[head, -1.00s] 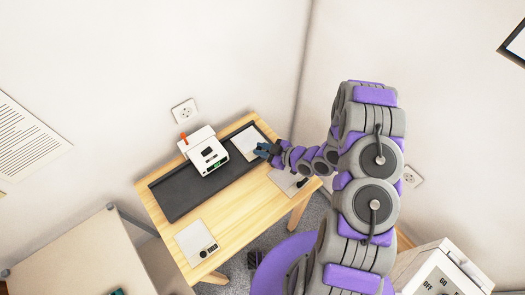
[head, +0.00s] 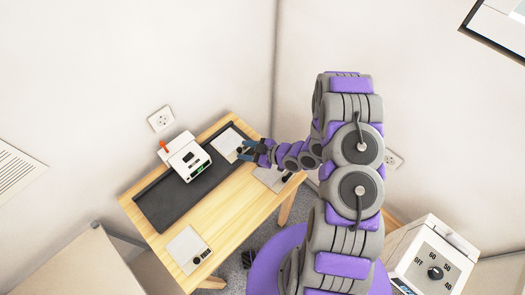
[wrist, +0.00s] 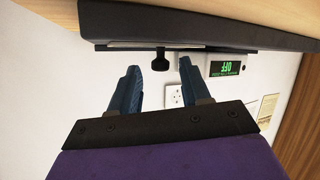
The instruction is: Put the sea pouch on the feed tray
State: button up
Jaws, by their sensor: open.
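A black tray (head: 160,212) lies along the back of the wooden table, with a white machine on it; it looks like the feed tray. A pale flat sheet (head: 226,141), possibly a pouch, lies at the tray's far right end. I cannot tell which sheet is the sea pouch, as no print is readable. My gripper (head: 249,150) is at this sheet's right edge, open and empty. In the wrist view my gripper (wrist: 160,78) has its blue fingers apart, either side of a small black knob (wrist: 160,60). The knob hangs by a thin pale edge (wrist: 132,44); contact is unclear.
A dial box (head: 437,262) stands lower right.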

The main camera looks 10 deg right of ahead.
jog(key=p+v, duration=0.2)
jog(key=v, duration=0.9)
jog(key=w+d+r+m+h, duration=0.1)
jog(key=w+d+r+h, duration=0.1)
jog(key=w+d+h, duration=0.3)
jog(key=w+d+r+h, duration=0.1)
jog(key=d+r+h, duration=0.15)
jog(key=d, duration=0.45)
jog(key=s+d+r+m+g+h, duration=0.1)
jog(key=s+d+r+m+h, duration=0.1)
jog(key=d+r+m+h, duration=0.3)
jog(key=s+d+r+m+g+h, duration=0.1)
jog(key=s+d+r+g+h, duration=0.1)
jog(key=r, duration=0.6)
jog(key=s+a+r+m+g+y, duration=0.1)
jog(key=s+a+r, duration=0.3)
jog(key=s, duration=0.6)
jog(key=s+a+r+m+g+y, duration=0.1)
jog(key=s+a+r+m+g, duration=0.2)
jog(key=s+a, duration=0.5)
jog(key=s+a+r+m+g+y, duration=0.1)
jog(key=s+a+r+m+g, duration=0.1)
jog(key=s+a+r, duration=0.4)
jog(key=s, duration=0.5)
jog(key=shift+s+a+m, duration=0.15)
jog(key=shift+s+m, duration=0.15)
